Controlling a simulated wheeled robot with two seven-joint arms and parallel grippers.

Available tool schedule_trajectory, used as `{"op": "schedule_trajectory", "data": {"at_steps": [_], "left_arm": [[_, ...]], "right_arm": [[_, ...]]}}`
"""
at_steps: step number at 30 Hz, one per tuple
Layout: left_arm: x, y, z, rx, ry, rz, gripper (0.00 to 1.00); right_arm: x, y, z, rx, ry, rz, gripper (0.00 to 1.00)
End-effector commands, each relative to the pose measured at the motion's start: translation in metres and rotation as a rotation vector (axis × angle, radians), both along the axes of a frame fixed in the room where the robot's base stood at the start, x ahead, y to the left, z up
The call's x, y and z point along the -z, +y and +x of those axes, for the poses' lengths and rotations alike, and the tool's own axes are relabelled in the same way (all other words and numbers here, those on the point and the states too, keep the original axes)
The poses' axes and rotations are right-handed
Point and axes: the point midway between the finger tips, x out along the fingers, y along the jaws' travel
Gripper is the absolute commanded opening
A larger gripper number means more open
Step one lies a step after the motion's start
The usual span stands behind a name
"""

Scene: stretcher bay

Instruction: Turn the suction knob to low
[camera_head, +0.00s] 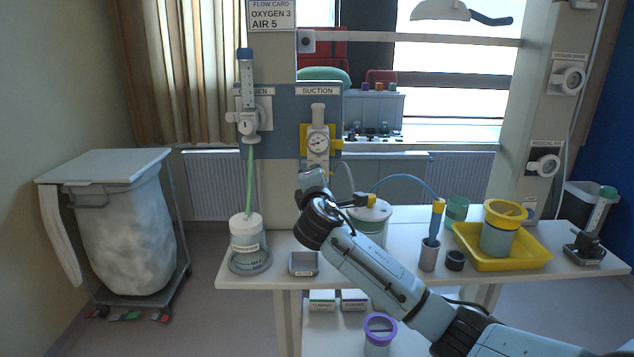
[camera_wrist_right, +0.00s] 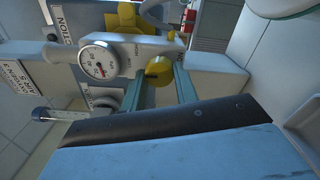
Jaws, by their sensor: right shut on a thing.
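The suction regulator (camera_head: 318,142) is mounted on the blue wall panel under the SUCTION sign, with a round white gauge on its front. In the right wrist view the gauge (camera_wrist_right: 98,61) appears turned sideways, beside the yellow suction knob (camera_wrist_right: 159,69). My right gripper (camera_wrist_right: 161,80) has its two teal fingers on either side of the knob and is shut on it. In the head view my right gripper (camera_head: 313,177) is just below the regulator and hides the knob. The knob's setting cannot be read. My left gripper is not in view.
The white table (camera_head: 262,305) below holds a lidded canister (camera_head: 371,213), a grey tray (camera_head: 304,263), a yellow tray (camera_head: 470,258) and several cups. Left of the regulator is the oxygen flowmeter (camera_head: 246,100) with a green tube. A laundry cart (camera_head: 110,220) stands at the left.

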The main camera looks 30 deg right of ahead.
Motion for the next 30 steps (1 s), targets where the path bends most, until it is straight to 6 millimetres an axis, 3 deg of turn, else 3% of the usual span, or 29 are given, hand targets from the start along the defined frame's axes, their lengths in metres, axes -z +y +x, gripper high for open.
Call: {"op": "schedule_trajectory", "data": {"at_steps": [19, 20, 24, 30], "left_arm": [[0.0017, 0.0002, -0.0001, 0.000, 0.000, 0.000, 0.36], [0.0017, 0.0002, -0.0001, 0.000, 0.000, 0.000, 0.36], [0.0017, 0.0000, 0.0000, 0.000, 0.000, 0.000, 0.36], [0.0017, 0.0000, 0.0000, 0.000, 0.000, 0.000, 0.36]], "right_arm": [[0.0003, 0.0001, 0.0000, 0.000, -0.025, 0.042, 0.07], [0.0003, 0.0001, 0.0000, 0.000, -0.025, 0.042, 0.32], [0.0003, 0.0002, 0.0000, 0.000, -0.025, 0.042, 0.50], [0.0000, 0.0001, 0.0000, 0.000, -0.026, 0.042, 0.52]]}}
